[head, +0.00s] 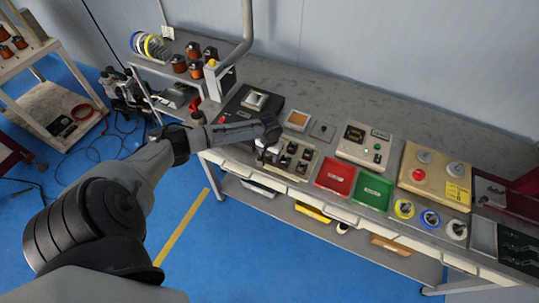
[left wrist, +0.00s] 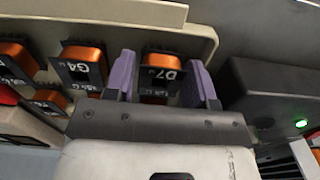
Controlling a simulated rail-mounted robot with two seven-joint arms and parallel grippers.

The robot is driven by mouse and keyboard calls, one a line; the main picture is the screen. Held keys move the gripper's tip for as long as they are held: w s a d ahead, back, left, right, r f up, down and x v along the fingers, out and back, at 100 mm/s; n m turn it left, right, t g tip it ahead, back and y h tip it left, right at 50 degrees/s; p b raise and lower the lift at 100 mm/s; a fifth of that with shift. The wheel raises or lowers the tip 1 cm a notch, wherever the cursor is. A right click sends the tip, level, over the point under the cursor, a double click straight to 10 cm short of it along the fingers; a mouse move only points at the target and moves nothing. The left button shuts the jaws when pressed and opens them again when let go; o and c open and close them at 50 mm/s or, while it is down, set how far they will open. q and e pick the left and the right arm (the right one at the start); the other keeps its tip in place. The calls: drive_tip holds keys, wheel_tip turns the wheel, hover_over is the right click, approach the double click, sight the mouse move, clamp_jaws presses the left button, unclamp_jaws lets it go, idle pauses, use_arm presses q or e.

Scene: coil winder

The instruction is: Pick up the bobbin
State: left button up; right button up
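In the left wrist view, a bobbin (left wrist: 160,73) with copper-orange winding and dark flanges carries a label that seems to read D7. The two purple fingers of my left gripper (left wrist: 160,85) stand on either side of it, apart, with a small gap visible. The bobbin is in a beige tray (left wrist: 205,35) beside other bobbins, one marked G4 (left wrist: 84,68). In the head view my left gripper (head: 264,154) is over the left end of the tray, and the arm partly hides what is beneath. My right gripper is not in view.
A dark box with a green light (left wrist: 275,95) stands close right of the gripper in the wrist view. On the bench are a red tray (head: 335,177), a green tray (head: 372,190) and a control box (head: 365,147).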

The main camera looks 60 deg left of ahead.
use_arm(q)
drive_tip(key=c, duration=0.6)
